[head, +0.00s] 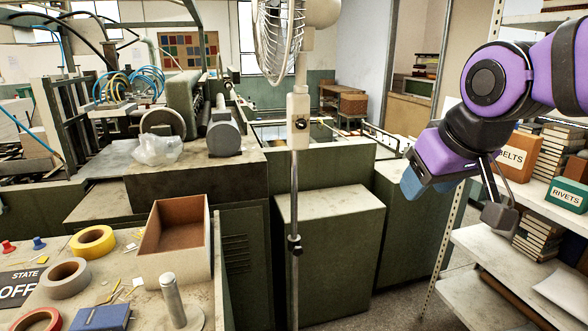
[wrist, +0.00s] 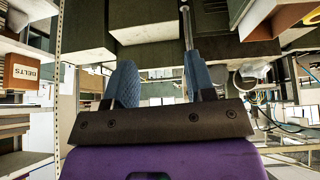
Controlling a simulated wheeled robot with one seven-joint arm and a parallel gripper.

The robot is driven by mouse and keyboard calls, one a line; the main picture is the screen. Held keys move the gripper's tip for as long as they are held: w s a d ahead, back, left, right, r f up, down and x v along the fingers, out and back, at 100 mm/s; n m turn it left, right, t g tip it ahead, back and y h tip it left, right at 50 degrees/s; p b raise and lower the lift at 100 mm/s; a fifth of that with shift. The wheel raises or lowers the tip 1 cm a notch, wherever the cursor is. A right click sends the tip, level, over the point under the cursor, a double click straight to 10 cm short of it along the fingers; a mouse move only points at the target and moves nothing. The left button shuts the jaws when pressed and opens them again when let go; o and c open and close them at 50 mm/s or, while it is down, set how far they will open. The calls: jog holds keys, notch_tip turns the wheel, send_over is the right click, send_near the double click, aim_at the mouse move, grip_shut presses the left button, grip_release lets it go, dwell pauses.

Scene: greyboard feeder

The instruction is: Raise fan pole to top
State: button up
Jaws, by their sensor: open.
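The fan pole (head: 294,195) stands upright in the middle of the head view. It is a thin metal rod with a small dark collar (head: 294,245) low on it. A pale block (head: 299,118) sits higher, under the caged fan head (head: 277,40), which is cut off by the top edge. My gripper (head: 412,183) is to the right of the pole, apart from it, with blue fingers. In the upside-down wrist view, my gripper (wrist: 158,72) is open and empty. A thin rod (wrist: 187,28), apparently the pole, shows by the right finger; its lower course is hidden.
A green cabinet (head: 330,250) stands behind the pole. At front left, a worktop holds an open box (head: 178,230), tape rolls (head: 92,242) and an upright metal peg (head: 173,300). Shelves at right hold the BELTS box (head: 515,155) and RIVETS box (head: 567,196), close to my arm.

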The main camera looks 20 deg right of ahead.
jog(key=w+f+n+t+y, duration=0.1)
jog(key=w+f+t, duration=0.2)
jog(key=w, duration=1.1)
jog(key=w+f+n+t, duration=0.2)
jog(key=w+f, duration=0.1)
jog(key=w, duration=1)
jog(key=n+t+y, duration=0.1)
jog(key=t+y, duration=0.2)
send_near(296, 180)
notch_tip(296, 180, up, 5)
jog(key=s+d, duration=0.2)
jog(key=w+a+f+t+y, duration=0.1)
jog(key=w+f+t+y, duration=0.2)
jog(key=f, duration=0.5)
jog(key=shift+g, duration=0.3)
jog(key=x, duration=1.2)
jog(key=shift+r, duration=0.1)
jog(key=shift+c, duration=0.5)
